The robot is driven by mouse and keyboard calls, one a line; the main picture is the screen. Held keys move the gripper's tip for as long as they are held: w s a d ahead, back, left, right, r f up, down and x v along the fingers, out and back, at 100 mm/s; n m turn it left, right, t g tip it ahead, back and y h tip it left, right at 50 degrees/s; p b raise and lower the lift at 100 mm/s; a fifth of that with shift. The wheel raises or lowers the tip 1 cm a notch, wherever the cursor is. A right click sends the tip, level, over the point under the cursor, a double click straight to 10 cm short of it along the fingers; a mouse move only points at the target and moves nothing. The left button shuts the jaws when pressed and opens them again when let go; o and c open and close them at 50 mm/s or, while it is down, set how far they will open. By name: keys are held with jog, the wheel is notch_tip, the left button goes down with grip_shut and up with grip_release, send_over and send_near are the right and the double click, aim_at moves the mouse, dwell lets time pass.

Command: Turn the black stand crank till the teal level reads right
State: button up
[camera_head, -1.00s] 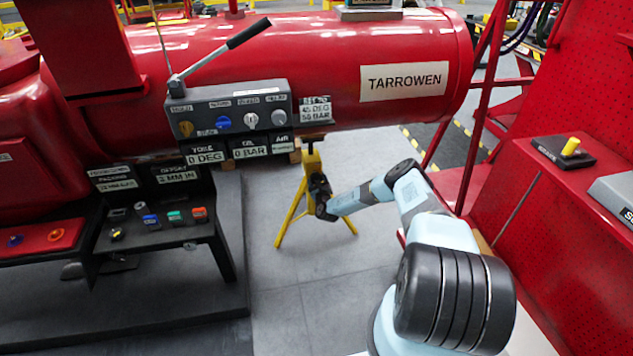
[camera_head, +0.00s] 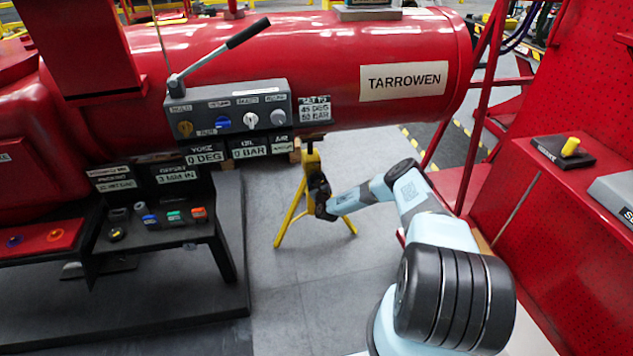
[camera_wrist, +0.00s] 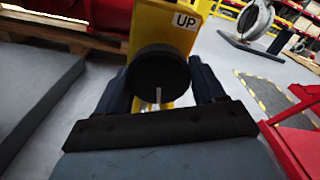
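The black stand crank (camera_wrist: 158,78) is a round disc on the yellow stand (camera_wrist: 152,28) in the wrist view, with a white mark low on its face. My gripper (camera_wrist: 160,82) has one dark finger on each side of the crank. I cannot tell whether the fingers press on its rim or stand slightly apart. In the head view the yellow stand (camera_head: 294,212) is under the right end of the red cylinder, and my gripper (camera_head: 319,190) is at its upper part, hiding the crank. I cannot make out a teal level in either view.
A white UP label (camera_wrist: 186,20) is on the stand. The red cylinder (camera_head: 250,55) carries a grey control box (camera_head: 228,110) with knobs and a lever; signs below read 0 DEG and 0 BAR. A red pegboard bench (camera_head: 560,200) is at the right. Grey floor surrounds the stand.

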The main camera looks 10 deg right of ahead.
jog(key=o, duration=0.3)
jog(key=shift+o, duration=0.2)
jog(key=s, duration=1.3)
jog(key=shift+s, duration=0.35)
